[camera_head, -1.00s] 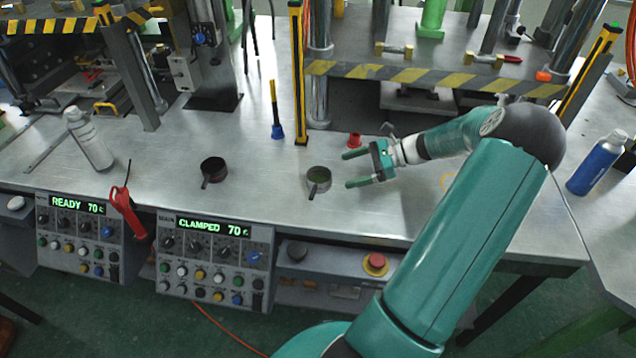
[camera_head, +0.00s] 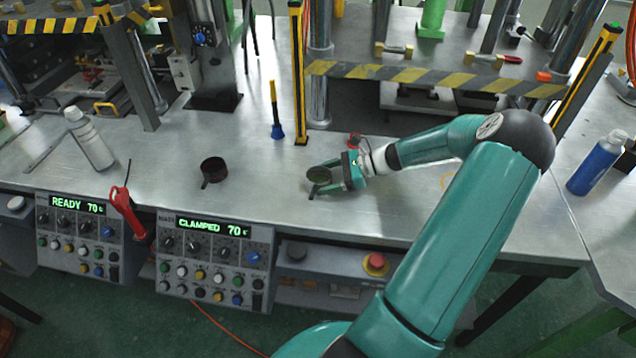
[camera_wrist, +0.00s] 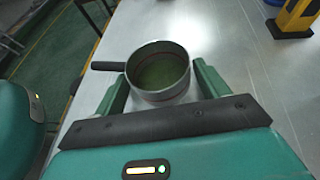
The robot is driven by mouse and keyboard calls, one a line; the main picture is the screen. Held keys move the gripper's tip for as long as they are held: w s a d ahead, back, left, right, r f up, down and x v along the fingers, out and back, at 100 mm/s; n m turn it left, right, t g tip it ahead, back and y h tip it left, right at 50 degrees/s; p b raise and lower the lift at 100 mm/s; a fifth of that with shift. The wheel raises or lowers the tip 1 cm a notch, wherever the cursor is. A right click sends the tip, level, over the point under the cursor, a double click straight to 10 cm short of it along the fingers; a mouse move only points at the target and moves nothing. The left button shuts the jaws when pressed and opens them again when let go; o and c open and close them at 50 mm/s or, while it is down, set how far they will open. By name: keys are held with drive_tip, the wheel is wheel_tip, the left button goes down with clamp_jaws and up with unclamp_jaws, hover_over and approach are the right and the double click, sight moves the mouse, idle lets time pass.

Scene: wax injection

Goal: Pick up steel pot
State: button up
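The steel pot (camera_head: 319,175) is a small round pot with green contents, standing on the metal bench. In the wrist view the pot (camera_wrist: 158,68) sits between my two green fingers, and its dark handle points left. My gripper (camera_head: 325,177) is open around the pot, one finger on each side. I cannot tell whether the right finger touches. A second, dark reddish pot (camera_head: 214,170) stands to the left on the bench.
A yellow-and-black post (camera_head: 298,75) and a blue-based brush-like tool (camera_head: 277,130) stand behind the pots. A red object (camera_head: 354,140) is behind my gripper. Control panels (camera_head: 212,262) line the bench front. The bench between the pots is clear.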

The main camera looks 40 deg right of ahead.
drive_tip(key=c, duration=0.7)
drive_tip(key=shift+r, duration=0.1)
drive_tip(key=shift+r, duration=0.6)
drive_tip(key=s+a+r, duration=0.3)
drive_tip(key=s+r, duration=0.8)
drive_tip(key=s, duration=0.2)
drive_tip(key=shift+s+r, duration=0.3)
drive_tip(key=shift+s, duration=0.05)
